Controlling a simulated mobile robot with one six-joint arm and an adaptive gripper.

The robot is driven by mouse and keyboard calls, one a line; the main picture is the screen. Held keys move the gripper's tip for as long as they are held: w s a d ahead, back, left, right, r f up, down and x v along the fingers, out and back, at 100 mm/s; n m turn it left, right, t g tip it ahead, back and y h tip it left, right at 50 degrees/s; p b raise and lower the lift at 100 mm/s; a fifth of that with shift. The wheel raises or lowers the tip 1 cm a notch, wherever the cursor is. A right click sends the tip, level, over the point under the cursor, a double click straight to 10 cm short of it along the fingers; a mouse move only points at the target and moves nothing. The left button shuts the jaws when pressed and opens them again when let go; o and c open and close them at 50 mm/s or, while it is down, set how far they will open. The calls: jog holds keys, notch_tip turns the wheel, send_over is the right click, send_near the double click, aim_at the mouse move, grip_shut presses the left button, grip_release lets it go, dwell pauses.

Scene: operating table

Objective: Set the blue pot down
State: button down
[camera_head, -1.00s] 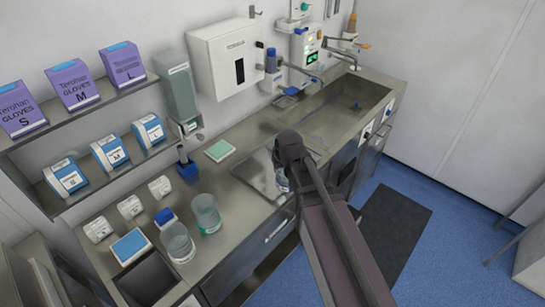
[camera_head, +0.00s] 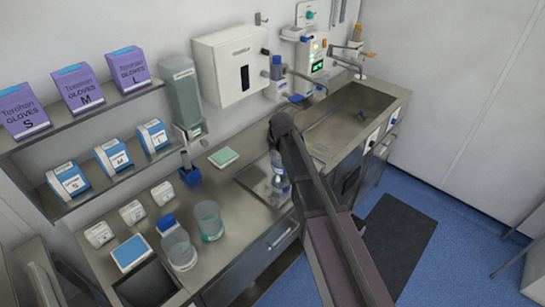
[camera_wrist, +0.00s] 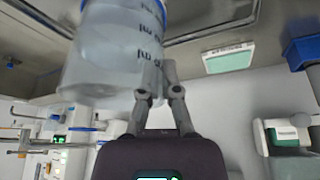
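The blue pot is a clear, marked jar with blue near its base. In the head view the pot (camera_head: 280,184) hangs below my arm, over the metal tray area of the counter. In the wrist view, which is upside down, the pot (camera_wrist: 112,50) fills the upper left. My gripper (camera_wrist: 165,75) has its two fingers close together at the pot's rim and wall, and appears shut on it. The fingertips are partly hidden by the pot. My arm hides part of the pot in the head view, and the gap beneath it is hard to judge.
A clear jar (camera_head: 178,249) and a greenish jar (camera_head: 209,221) stand on the counter to the left. A green-topped box (camera_head: 223,157) lies behind the tray (camera_head: 252,178). The sink (camera_head: 345,120) is to the right. Bare counter (camera_head: 235,200) shows left of the pot.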

aim_at(273, 156)
jog(key=shift+w, duration=0.15)
jog(key=shift+w+a, duration=0.15)
jog(key=shift+w, duration=0.35)
jog(key=shift+w+f+b, duration=0.2)
jog(key=shift+f+b, duration=0.05)
jog(key=shift+b, duration=0.05)
jog(key=shift+s+f+b, duration=0.1)
jog(key=shift+f+b, duration=1.45)
jog(key=shift+f, duration=0.15)
jog(key=c, duration=0.8)
grip_release()
jog(key=shift+r, duration=0.25)
jog(key=p+v, duration=1.1)
jog(key=shift+s+r, duration=0.25)
jog(key=shift+r, duration=0.1)
